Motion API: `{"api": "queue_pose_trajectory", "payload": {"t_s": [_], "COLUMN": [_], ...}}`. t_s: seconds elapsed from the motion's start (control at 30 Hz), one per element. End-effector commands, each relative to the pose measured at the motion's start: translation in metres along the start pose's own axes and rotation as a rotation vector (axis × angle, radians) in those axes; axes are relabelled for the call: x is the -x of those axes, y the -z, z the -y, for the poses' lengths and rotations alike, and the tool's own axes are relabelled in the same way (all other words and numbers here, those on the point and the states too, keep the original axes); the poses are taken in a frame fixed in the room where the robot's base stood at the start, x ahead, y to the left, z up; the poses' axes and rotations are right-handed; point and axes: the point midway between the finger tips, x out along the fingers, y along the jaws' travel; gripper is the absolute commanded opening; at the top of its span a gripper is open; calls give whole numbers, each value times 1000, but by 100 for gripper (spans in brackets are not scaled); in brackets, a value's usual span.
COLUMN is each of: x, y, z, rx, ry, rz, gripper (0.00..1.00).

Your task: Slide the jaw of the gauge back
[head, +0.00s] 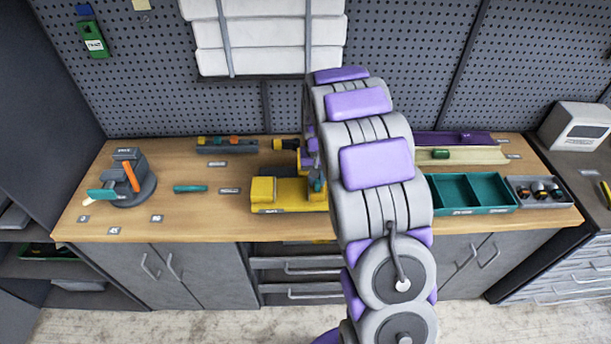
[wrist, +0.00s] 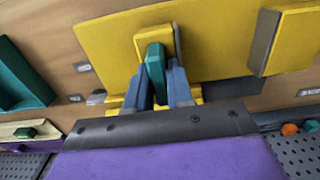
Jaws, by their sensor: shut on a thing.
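The yellow gauge (head: 278,190) lies on the wooden bench in the middle of the head view, its right part hidden behind my arm. In the wrist view its flat yellow plate (wrist: 105,40) fills the upper middle. A yellow block with a grey face (wrist: 290,40) stands at the right. A smaller yellow block, seemingly the sliding jaw (wrist: 143,43), carries a teal grip piece (wrist: 155,62). My gripper (wrist: 158,75) is shut on this teal piece, one blue-grey finger on each side. In the head view my arm mostly hides the gripper.
A teal tray (head: 470,207) and a grey box of round parts (head: 538,203) stand to the right. A grey round stand (head: 135,195) and a teal-handled tool (head: 190,188) lie to the left. A grey rail (head: 226,149) lies behind. The front edge before the gauge is clear.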

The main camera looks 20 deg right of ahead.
Motion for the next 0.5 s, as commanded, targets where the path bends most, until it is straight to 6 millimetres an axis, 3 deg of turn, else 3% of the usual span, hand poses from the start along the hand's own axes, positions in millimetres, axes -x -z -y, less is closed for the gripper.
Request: {"api": "queue_pose_trajectory", "payload": {"t_s": [0.27,0.3,0.5], "x": [0,0,0], "y": [-1,-1,0], "z": [-6,-6,-5], "rx": [1,1,1], "ry": [-1,-1,0], "rz": [2,2,1], "gripper": [0,25,43]}}
